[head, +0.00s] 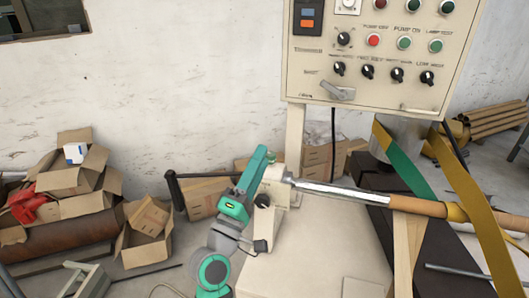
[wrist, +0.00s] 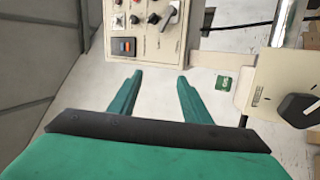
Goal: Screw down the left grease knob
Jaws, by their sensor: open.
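My gripper (wrist: 158,77) is open in the wrist view, with nothing between its two green fingers. In the head view its green hand (head: 235,206) is just left of the cream shaft block, fingers angled up beside it. A black knob (head: 262,200) sits on the block's front; a black knob also shows at the right edge of the wrist view (wrist: 298,110), to the right of the fingers and apart from them. A small greenish piece (head: 279,157) sits on top of the block, partly behind the arm. I cannot tell which is the left grease knob.
A silver shaft (head: 345,190) runs right from the cream block to a cardboard core. The control panel (head: 370,55) hangs above. A dark crank handle (head: 176,190) juts out left of the block. Cardboard boxes (head: 75,170) lie on the floor at left.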

